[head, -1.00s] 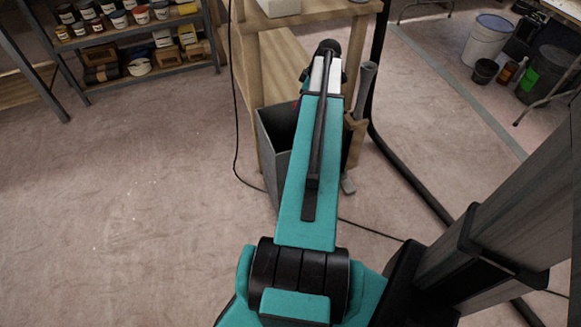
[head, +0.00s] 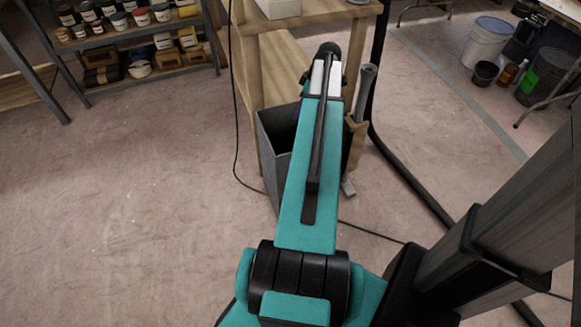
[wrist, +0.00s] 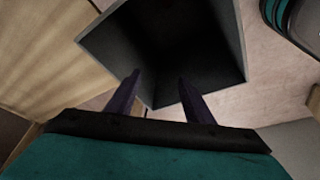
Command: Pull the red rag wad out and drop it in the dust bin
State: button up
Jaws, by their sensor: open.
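The grey dust bin (head: 279,166) is an open-topped square box standing on the floor beside the wooden bench, partly behind my arm in the head view. In the wrist view the bin (wrist: 222,45) fills the upper middle, and its inside is dark. My gripper (wrist: 157,82) is open, with its two dark fingers apart over the near part of the bin and nothing seen between them. I see no red rag wad in either view; the bin's bottom is too dark to make out.
The wooden bench (head: 300,18) stands behind the bin, with posts close to it. A black cable (head: 236,130) runs down to the floor. A shelf of paint tins (head: 130,35) is at upper left, buckets (head: 488,42) at upper right. The left floor is clear.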

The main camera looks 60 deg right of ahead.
jog(key=p+v, duration=0.1)
jog(key=v, duration=1.2)
jog(key=shift+r, duration=0.25)
jog(key=shift+s, duration=0.1)
dwell(0.3)
